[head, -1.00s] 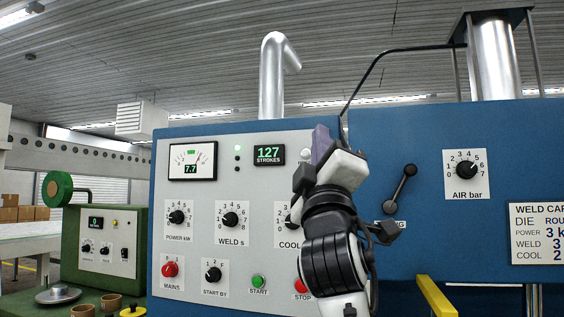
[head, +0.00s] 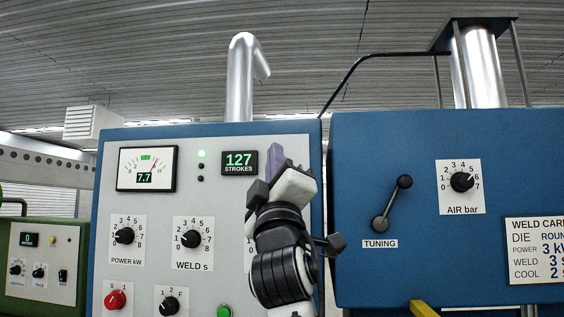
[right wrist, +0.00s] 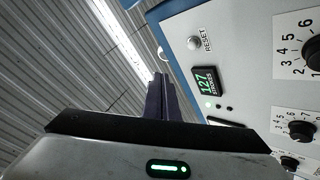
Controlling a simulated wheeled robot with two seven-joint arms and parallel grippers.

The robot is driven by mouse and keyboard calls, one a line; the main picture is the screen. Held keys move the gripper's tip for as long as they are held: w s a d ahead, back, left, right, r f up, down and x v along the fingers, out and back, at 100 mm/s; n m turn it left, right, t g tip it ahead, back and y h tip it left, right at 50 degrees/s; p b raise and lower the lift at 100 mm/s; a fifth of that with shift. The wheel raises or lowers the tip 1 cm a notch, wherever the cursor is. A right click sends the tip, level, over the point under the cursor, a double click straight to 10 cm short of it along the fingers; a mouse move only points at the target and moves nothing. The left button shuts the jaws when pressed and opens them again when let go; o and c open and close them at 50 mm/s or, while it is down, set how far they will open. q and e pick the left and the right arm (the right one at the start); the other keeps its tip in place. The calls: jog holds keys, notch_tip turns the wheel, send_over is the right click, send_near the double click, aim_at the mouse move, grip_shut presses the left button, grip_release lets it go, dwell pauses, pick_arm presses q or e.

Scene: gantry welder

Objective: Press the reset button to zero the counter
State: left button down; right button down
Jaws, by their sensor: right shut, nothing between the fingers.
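The strokes counter (head: 240,162) on the grey panel reads 127; it also shows in the right wrist view (right wrist: 204,81). The small pale round reset button (right wrist: 194,43) sits beside the counter, with its RESET label next to it. In the head view I cannot make the button out; my right gripper and arm cover that part of the panel. My right gripper (head: 276,158) is shut and empty, pointing up in front of the panel, right of the counter. In the right wrist view its fingers (right wrist: 160,82) appear apart from the button. My left gripper is not in view.
The panel also carries a meter (head: 147,168), a weld dial (head: 191,239), a red mains button (head: 115,299) and a green start button (head: 224,311). A black tuning lever (head: 392,204) stands out from the blue cabinet at right. A yellow bar (head: 424,308) juts out below.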

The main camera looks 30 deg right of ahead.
jog(key=w+d, duration=0.4)
jog(key=w, duration=0.1)
jog(key=shift+w, duration=0.25)
dwell(1.9)
jog(key=shift+w+d, duration=0.3)
jog(key=shift+w, duration=0.05)
jog(key=shift+w+d, duration=0.3)
jog(key=shift+w, duration=0.05)
dwell(0.8)
jog(key=shift+s+a, duration=0.1)
dwell(0.3)
jog(key=shift+s+a, duration=0.45)
jog(key=shift+s, duration=0.15)
jog(key=shift+s+a, duration=0.75)
jog(key=shift+s, duration=0.25)
jog(key=shift+s+a, duration=0.75)
jog(key=shift+s, duration=0.25)
